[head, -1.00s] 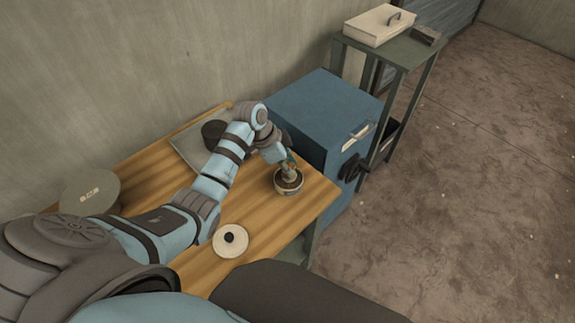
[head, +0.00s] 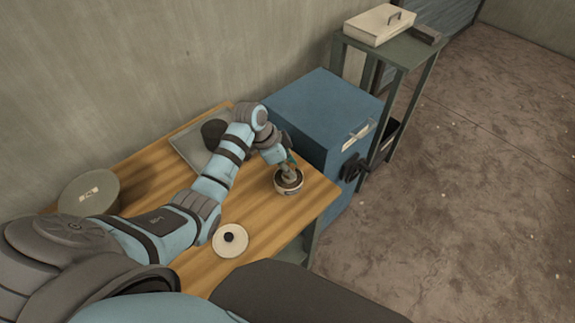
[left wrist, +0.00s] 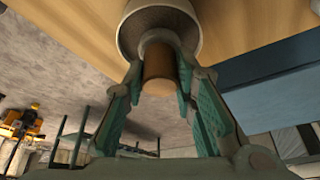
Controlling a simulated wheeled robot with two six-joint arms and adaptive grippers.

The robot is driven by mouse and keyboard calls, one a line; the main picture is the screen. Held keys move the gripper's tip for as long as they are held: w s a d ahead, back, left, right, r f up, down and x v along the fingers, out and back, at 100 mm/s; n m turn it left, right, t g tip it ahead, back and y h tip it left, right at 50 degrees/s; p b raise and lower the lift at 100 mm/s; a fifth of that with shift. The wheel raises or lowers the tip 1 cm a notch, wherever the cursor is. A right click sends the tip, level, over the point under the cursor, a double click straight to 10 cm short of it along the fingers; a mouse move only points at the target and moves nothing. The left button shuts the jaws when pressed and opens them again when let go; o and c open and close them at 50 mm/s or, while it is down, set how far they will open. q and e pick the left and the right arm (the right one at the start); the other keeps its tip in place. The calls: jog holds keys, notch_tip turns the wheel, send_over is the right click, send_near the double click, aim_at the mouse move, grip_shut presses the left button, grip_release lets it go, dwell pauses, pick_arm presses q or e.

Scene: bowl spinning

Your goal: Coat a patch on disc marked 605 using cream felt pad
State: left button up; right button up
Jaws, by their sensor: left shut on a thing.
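My left gripper (head: 287,170) is shut on a brown cylindrical handle (left wrist: 159,72) with a grey collar, seen between its fingers in the left wrist view. The handle's far end is in or over a small pot (head: 289,188) with a cream outer wall; the pot also shows in the left wrist view (left wrist: 190,32). Whether a cream felt pad is on that end is hidden. A round grey-green disc (head: 88,198) with a pale marking stands at the table's left; the marking is too small to read. My right gripper is not in view.
A cream lid-like disc with a black knob (head: 231,241) lies on the wooden table (head: 270,228). A grey tray (head: 188,146) holds a dark round block (head: 213,131) behind my arm. A blue cabinet (head: 320,108) stands close beyond the pot.

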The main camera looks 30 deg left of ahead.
pick_arm(q)
jog(key=shift+f, duration=0.1)
jog(key=shift+s+f, duration=0.1)
dwell(1.4)
jog(key=shift+p, duration=0.35)
notch_tip(320, 180, up, 7)
jog(key=p, duration=0.8)
jog(key=shift+r, duration=0.2)
jog(key=shift+f, duration=0.1)
